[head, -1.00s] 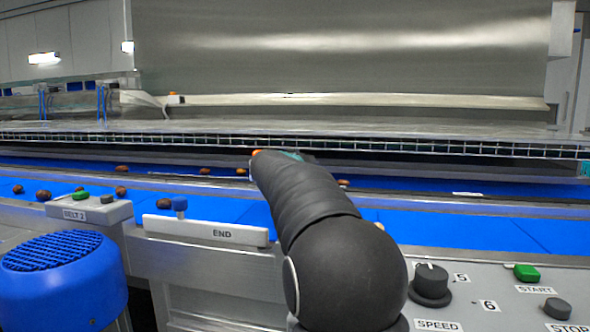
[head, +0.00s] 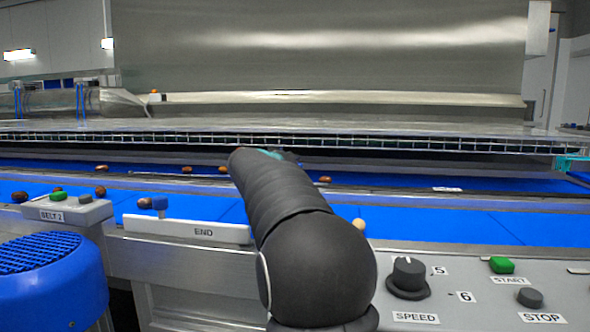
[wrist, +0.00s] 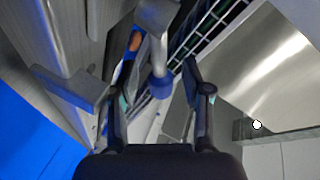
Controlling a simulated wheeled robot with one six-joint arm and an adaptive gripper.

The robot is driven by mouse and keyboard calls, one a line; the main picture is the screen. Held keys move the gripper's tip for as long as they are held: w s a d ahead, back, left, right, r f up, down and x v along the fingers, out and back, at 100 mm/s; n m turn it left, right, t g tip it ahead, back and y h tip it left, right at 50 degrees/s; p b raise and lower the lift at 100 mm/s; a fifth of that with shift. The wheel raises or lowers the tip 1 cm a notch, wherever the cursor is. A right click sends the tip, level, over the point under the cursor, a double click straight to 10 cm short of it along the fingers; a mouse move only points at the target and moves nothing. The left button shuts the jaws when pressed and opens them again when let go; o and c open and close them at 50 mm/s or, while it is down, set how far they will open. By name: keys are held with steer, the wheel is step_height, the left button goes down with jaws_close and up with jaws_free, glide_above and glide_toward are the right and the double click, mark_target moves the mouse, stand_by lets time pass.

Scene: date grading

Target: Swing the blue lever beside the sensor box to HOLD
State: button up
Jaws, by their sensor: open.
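In the wrist view a blue knob (wrist: 160,87) on a pale metal stem stands between the two fingers of my gripper (wrist: 154,68). The fingers are spread, one on each side of it; I cannot tell whether either touches it. A grey metal block (wrist: 156,14), perhaps the sensor box, is just above the knob in the picture, with an orange part (wrist: 135,41) beside it. No HOLD label can be read. In the head view my dark arm reaches over the belt and hides my gripper and that knob.
Blue belts (head: 440,223) carry several dates. A control panel (head: 455,290) with SPEED, START and STOP is at front right, a blue motor (head: 50,280) at front left. A metal hood (head: 320,55) stands behind.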

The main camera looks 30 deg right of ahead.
steer(key=v, duration=1.2)
steer(key=shift+a, duration=0.1)
